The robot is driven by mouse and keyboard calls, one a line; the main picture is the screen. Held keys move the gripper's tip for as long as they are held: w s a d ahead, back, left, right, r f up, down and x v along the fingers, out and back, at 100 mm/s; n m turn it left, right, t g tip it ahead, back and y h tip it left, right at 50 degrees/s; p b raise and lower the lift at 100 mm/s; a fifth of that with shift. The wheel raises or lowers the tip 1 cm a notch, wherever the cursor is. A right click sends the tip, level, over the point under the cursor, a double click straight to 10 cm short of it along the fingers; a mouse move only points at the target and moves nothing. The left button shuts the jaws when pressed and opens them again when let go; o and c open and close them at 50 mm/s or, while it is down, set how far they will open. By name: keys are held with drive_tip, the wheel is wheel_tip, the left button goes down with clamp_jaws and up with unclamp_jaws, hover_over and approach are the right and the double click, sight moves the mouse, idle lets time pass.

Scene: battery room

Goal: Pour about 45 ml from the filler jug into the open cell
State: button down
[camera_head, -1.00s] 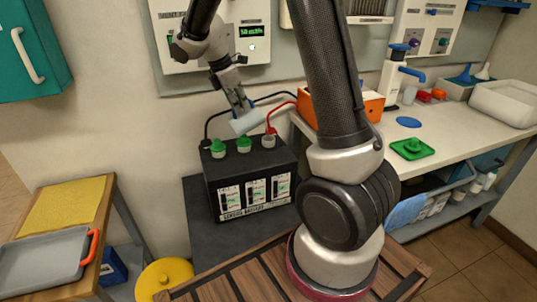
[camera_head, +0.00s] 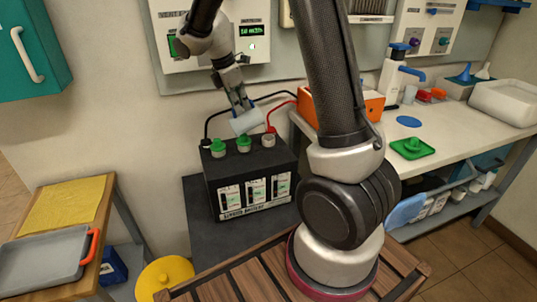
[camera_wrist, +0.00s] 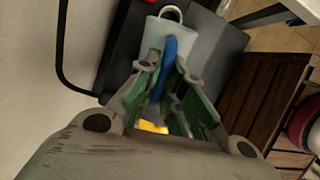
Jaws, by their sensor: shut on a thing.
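The pale filler jug (camera_head: 247,122) is in my gripper (camera_head: 240,104), tilted well over just above the black battery (camera_head: 225,172). In the wrist view my gripper (camera_wrist: 165,92) is shut on the jug's blue handle (camera_wrist: 169,62), with the pale jug body (camera_wrist: 200,38) beyond it. The open cell (camera_head: 268,141) is the rightmost port on the battery top, close to the jug's right end. Green caps (camera_head: 218,147) (camera_head: 244,144) sit on the other two ports. No liquid stream can be made out, and the level inside the jug is hidden.
A red cable (camera_head: 283,112) and a black cable (camera_head: 209,122) rise near the battery. An orange box (camera_head: 371,104) stands on the bench at right. A loose green cap (camera_head: 413,145) lies on a green tray (camera_head: 420,155). A yellow lidded bin (camera_head: 163,278) is below left.

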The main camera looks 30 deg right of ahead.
drive_tip(key=shift+d, duration=0.15)
idle(0.6)
drive_tip(key=a+h, duration=0.2)
drive_tip(key=h, duration=0.1)
drive_tip(key=shift+w+a+r, duration=0.1)
drive_tip(key=shift+a+r, duration=0.1)
drive_tip(key=shift+d+r+h, duration=0.1)
drive_tip(key=shift+r+h, duration=0.05)
drive_tip(key=shift+h, duration=0.25)
drive_tip(key=shift+a+h+b, duration=0.35)
drive_tip(key=shift+h+b, duration=0.3)
drive_tip(key=shift+h, duration=0.45)
idle(0.5)
